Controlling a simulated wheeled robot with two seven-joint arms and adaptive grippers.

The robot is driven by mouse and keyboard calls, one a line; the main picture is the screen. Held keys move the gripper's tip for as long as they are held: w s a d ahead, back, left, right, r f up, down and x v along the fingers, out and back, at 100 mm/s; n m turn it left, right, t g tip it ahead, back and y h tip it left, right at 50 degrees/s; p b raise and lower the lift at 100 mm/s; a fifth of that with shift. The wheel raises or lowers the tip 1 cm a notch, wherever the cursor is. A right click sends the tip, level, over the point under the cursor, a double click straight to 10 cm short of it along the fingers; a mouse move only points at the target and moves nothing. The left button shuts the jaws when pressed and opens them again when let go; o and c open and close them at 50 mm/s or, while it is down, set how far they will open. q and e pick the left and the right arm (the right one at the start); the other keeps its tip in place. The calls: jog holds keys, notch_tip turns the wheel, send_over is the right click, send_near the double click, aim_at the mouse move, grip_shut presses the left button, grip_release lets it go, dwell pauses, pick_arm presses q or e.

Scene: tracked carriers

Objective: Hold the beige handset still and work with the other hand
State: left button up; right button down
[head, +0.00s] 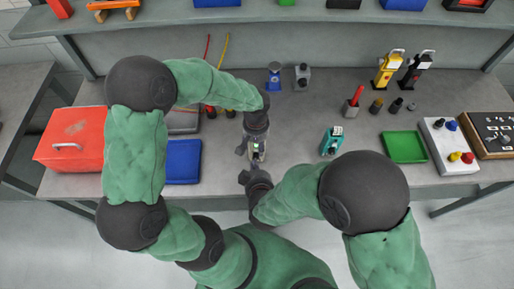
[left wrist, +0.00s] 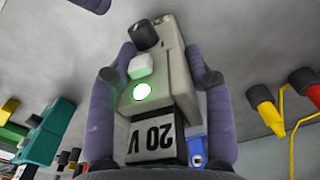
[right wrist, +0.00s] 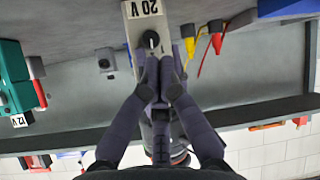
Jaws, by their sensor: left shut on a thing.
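The beige handset (head: 257,153) is near the front middle of the bench. In the left wrist view the handset (left wrist: 172,72) shows a black knob (left wrist: 144,37), a pale button (left wrist: 140,66), a lit green button (left wrist: 143,93) and a "20 V" label (left wrist: 152,136). My left gripper (left wrist: 168,76) is shut on the handset, one finger on each side. My right gripper (head: 246,177) is on the near side of it. In the right wrist view its fingertips (right wrist: 160,62) are together, just below the knob (right wrist: 151,40); I cannot tell whether they touch it.
A teal handset (head: 331,141) stands to the right, with a green tray (head: 404,147) and a white panel of coloured knobs (head: 449,147) beyond. A blue tray (head: 183,162) and a red toolbox (head: 72,140) are left. Blue (head: 274,76) and grey (head: 302,77) devices stand behind.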

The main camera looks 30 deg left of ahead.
aim_at(256, 157)
pick_arm(q)
jog(key=shift+s+f, duration=0.2)
pick_arm(e)
jog(key=shift+w+a, duration=0.3)
jog(key=shift+w, duration=0.35)
jog(key=shift+w+a, duration=0.25)
jog(key=shift+w, duration=0.4)
jog(key=shift+w, duration=0.15)
jog(key=shift+w+a, duration=0.2)
jog(key=shift+w, duration=0.1)
jog(key=shift+s, duration=0.1)
dwell(0.5)
jog(key=shift+s+d, duration=0.15)
jog(key=shift+s, duration=0.2)
jog(key=s+d, duration=0.2)
jog(key=s, duration=0.3)
jog(key=shift+s+d, duration=0.2)
jog(key=shift+s, duration=0.05)
dwell(0.6)
